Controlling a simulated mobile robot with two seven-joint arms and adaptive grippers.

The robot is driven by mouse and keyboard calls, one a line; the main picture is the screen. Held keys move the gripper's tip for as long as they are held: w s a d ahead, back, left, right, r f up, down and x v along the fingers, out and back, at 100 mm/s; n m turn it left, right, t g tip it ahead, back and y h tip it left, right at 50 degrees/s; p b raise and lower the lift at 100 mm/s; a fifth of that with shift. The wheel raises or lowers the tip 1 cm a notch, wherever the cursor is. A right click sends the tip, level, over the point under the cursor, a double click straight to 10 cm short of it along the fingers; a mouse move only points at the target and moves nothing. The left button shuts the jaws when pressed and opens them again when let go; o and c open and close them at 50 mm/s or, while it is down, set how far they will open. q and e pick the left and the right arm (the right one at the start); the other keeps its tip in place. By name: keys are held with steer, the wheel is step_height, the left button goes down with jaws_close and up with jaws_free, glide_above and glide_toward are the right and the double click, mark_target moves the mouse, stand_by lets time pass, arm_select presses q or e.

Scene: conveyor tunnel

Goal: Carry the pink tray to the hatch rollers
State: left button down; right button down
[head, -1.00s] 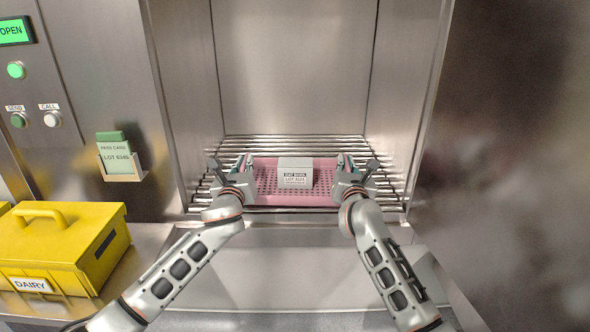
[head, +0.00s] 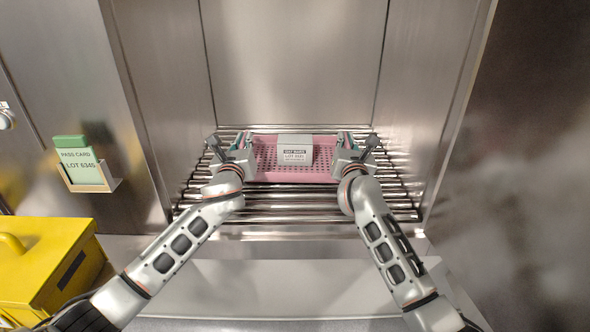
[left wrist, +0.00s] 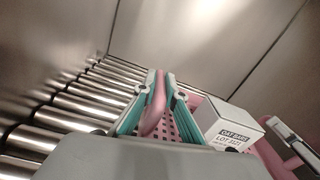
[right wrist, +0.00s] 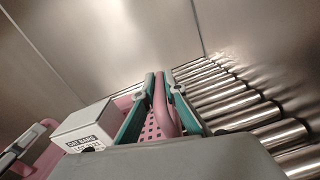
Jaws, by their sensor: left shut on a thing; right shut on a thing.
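The pink tray (head: 262,170) is a perforated tray inside the hatch, over the steel hatch rollers (head: 290,205). A white box labelled oat bars (head: 295,149) sits in it. My left gripper (head: 241,143) is shut on the tray's left handle, which shows pink between the teal fingers in the left wrist view (left wrist: 153,108). My right gripper (head: 345,142) is shut on the right handle, seen in the right wrist view (right wrist: 163,105). The tray looks level. I cannot tell whether its underside touches the rollers.
Steel walls enclose the hatch on both sides and at the back. Bare rollers show in front of the tray and beside it. A yellow case (head: 45,265) stands at the lower left. A pass card holder (head: 88,186) is on the left wall.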

arm_select(q)
steer(key=shift+r, duration=0.1)
arm_select(e)
steer(key=shift+r, duration=0.1)
arm_select(q)
steer(key=shift+s+r, duration=0.1)
arm_select(e)
steer(key=shift+s+r, duration=0.1)
steer(key=shift+f, duration=0.2)
